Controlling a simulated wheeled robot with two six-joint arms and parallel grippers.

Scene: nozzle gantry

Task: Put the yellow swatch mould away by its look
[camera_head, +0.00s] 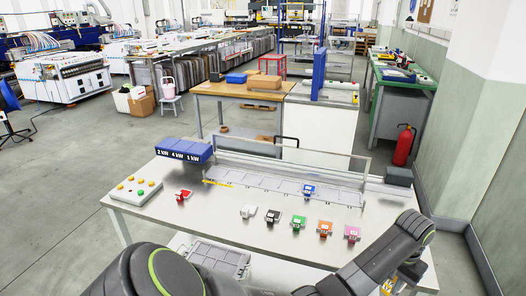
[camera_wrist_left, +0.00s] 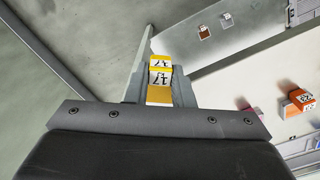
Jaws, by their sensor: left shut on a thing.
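The yellow swatch mould (camera_wrist_left: 160,80) is between the fingers of my left gripper (camera_wrist_left: 160,88), which is shut on it. Its white label reads 17. In the head view a small yellow patch (camera_head: 388,286) shows beside a dark arm of mine at the lower right, mostly hidden. A long grey slotted rack (camera_head: 270,184) lies across the back of the table. A blue mould (camera_head: 309,190) sits at it. White (camera_head: 248,211), black (camera_head: 273,216), green (camera_head: 298,222), orange (camera_head: 324,228) and pink (camera_head: 352,233) moulds stand in a row in front. My right gripper is not in view.
A red mould (camera_head: 183,195) lies at the left, near a button panel (camera_head: 136,188) and blue boxes (camera_head: 184,150). A grey tray (camera_head: 218,256) is below the table's front edge. A thin frame (camera_head: 367,175) rises above the rack. Bare tabletop (camera_head: 215,213) lies between.

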